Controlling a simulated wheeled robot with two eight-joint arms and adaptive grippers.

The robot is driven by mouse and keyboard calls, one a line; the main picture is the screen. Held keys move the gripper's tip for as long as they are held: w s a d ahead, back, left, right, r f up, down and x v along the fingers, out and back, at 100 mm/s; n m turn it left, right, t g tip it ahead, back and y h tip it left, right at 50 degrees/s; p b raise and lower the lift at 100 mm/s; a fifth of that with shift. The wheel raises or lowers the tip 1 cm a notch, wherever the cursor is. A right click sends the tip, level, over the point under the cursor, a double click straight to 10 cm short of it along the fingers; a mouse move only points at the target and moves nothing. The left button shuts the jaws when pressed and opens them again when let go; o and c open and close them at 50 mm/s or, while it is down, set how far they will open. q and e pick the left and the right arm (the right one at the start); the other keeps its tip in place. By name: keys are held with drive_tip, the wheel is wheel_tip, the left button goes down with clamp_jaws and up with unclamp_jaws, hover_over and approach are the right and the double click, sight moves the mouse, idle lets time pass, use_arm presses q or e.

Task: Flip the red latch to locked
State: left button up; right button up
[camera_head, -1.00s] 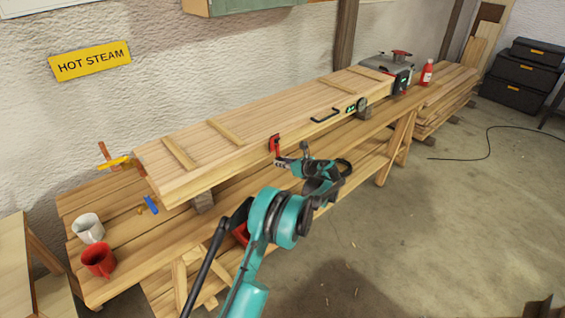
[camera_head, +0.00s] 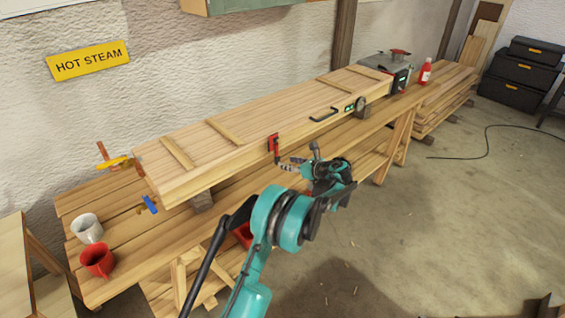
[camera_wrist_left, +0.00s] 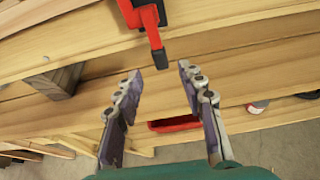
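The red latch (camera_head: 273,143) sits on the front face of the long wooden box (camera_head: 225,160). In the left wrist view the latch (camera_wrist_left: 154,28) is at the top centre, with a dark plate and a red arm that reaches down toward the gripper. My left gripper (camera_head: 289,163) is just in front of the latch, at its lower right. In the left wrist view its two fingers (camera_wrist_left: 158,75) are apart with nothing between them, and the latch's end lies just beyond the tips. My right gripper is not in view.
The box rests on a plank bench (camera_head: 120,235). A black handle (camera_head: 324,114) and a gauge (camera_head: 360,103) are farther right on the box. The floor at right is mostly clear.

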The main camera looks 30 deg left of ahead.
use_arm(q)
drive_tip(key=v, duration=0.6)
drive_tip(key=shift+s+d, duration=0.1)
drive_tip(key=shift+s, duration=0.05)
drive_tip(key=shift+r, duration=0.1)
drive_tip(key=s+d+r+n+h, duration=0.25)
drive_tip(key=s+r+n, duration=0.2)
drive_tip(key=s, duration=0.55)
drive_tip(key=s+d+r+n+h, duration=0.1)
drive_tip(key=s+r+n+h, duration=0.25)
drive_tip(key=s+n, duration=0.4)
drive_tip(key=s+d+f+n+h, duration=0.1)
drive_tip(key=s+d+n+h, duration=0.1)
drive_tip(key=s, duration=0.5)
drive_tip(key=s+d+f+n+t+h, duration=0.1)
drive_tip(key=s+d+f+n+h, duration=0.1)
drive_tip(key=s+d+n, duration=0.2)
drive_tip(key=s+d+f+n+t+h, duration=0.1)
drive_tip(key=s+d+f+n+h, duration=0.1)
drive_tip(key=s, duration=0.9)
drive_tip(key=d+n, duration=0.1)
drive_tip(key=n, duration=0.1)
drive_tip(key=shift+n+h, duration=0.3)
